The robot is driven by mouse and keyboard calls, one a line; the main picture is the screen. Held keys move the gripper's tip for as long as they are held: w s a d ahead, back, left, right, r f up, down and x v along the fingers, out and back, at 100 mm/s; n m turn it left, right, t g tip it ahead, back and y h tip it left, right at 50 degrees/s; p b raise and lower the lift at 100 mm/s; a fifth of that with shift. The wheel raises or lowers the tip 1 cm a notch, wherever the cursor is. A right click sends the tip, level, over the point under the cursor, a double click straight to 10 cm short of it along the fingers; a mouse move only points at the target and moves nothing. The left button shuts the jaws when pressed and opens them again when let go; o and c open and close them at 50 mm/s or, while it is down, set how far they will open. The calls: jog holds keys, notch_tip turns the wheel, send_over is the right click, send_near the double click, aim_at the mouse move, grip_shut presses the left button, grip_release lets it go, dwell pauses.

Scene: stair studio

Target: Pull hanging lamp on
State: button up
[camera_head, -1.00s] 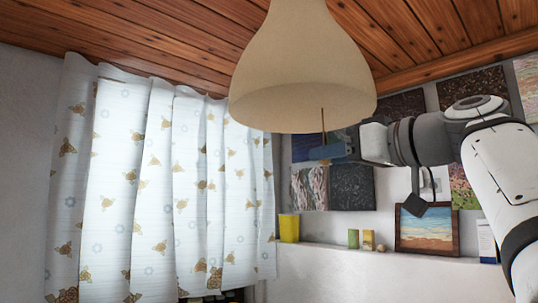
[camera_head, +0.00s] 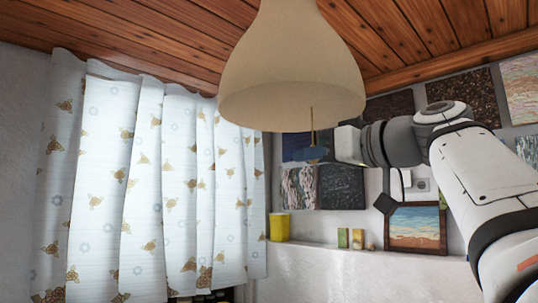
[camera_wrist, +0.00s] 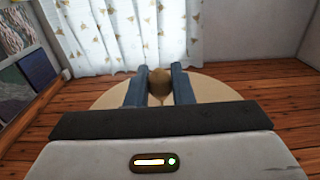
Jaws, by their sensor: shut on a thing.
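The hanging lamp (camera_head: 292,70) has a large cream bell-shaped shade, at the top middle of the head view. No clear glow shows on it. A thin brownish pull cord (camera_head: 312,120) runs down from under the shade to my gripper (camera_head: 312,154). My gripper's blue fingers are below the shade's rim, apart from it, and shut on the cord's end. In the wrist view, a round brown knob (camera_wrist: 159,82) sits between the two fingers of my gripper (camera_wrist: 160,84). The shade (camera_wrist: 105,97) shows as a pale disc behind them, partly hidden.
A patterned white curtain (camera_head: 150,180) hangs at left. Pictures cover the wall behind my arm. A ledge (camera_head: 330,257) there holds a yellow pot (camera_head: 279,227), small boxes and a framed seascape (camera_head: 415,228). The wooden ceiling (camera_head: 130,35) is close above the lamp.

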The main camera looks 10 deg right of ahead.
jog(key=shift+c, duration=0.7)
jog(key=shift+f, duration=0.2)
jog(key=shift+f+b, duration=0.35)
jog(key=shift+b, duration=0.3)
jog(key=shift+f+b, duration=0.55)
jog(key=shift+b, duration=0.05)
jog(key=o, duration=1)
jog(key=shift+r, duration=0.1)
jog(key=shift+c, duration=0.2)
jog(key=b+v, duration=0.2)
jog(key=v, duration=0.7)
